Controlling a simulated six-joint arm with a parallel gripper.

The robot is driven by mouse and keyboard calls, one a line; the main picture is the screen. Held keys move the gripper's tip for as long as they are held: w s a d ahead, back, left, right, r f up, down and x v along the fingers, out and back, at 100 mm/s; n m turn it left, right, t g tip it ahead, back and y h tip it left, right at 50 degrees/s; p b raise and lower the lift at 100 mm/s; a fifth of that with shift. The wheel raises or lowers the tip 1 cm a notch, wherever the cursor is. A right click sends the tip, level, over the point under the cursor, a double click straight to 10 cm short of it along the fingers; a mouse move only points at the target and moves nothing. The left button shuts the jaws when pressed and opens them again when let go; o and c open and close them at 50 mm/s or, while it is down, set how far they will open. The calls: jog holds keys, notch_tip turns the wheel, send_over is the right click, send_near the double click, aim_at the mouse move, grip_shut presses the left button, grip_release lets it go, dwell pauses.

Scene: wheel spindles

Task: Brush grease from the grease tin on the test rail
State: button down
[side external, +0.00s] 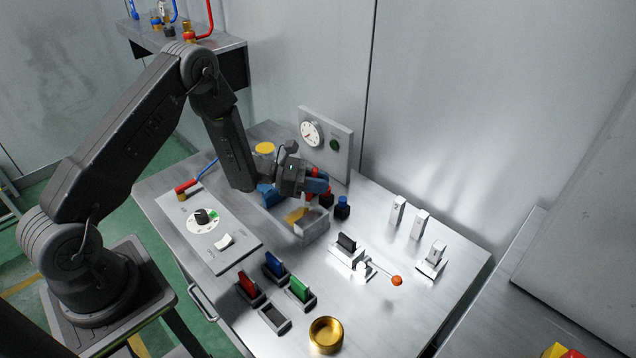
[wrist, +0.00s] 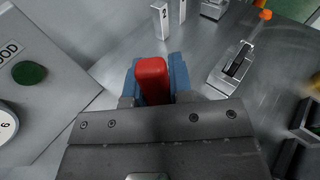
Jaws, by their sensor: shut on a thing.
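My gripper (side external: 318,186) has blue fingers and is shut on a red rounded piece (wrist: 153,80), which shows between the fingers in the wrist view. The lower end of the red piece is hidden, so I cannot tell whether it is a brush. A round gold tin (side external: 326,336) stands at the front edge of the bench in the side view, well away from my gripper. No part is clearly recognisable as the test rail.
A bin (side external: 311,231) with yellow contents stands close below my gripper, with a blue-topped dark piece (side external: 342,206) beside it. A dial panel (side external: 326,143) rises behind. A white fixture (side external: 347,262) with an orange-ball lever (side external: 397,281), upright white blocks (side external: 418,224) and coloured slotted holders (side external: 273,268) stand around.

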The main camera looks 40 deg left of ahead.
jog(key=shift+w, duration=0.2)
jog(key=shift+w, duration=0.3)
dwell(0.3)
jog(key=shift+s, duration=0.15)
jog(key=shift+s, duration=0.25)
jog(key=shift+s, duration=0.1)
jog(key=shift+s, duration=0.3)
jog(key=shift+s, duration=0.15)
dwell(0.3)
jog(key=shift+s, duration=0.3)
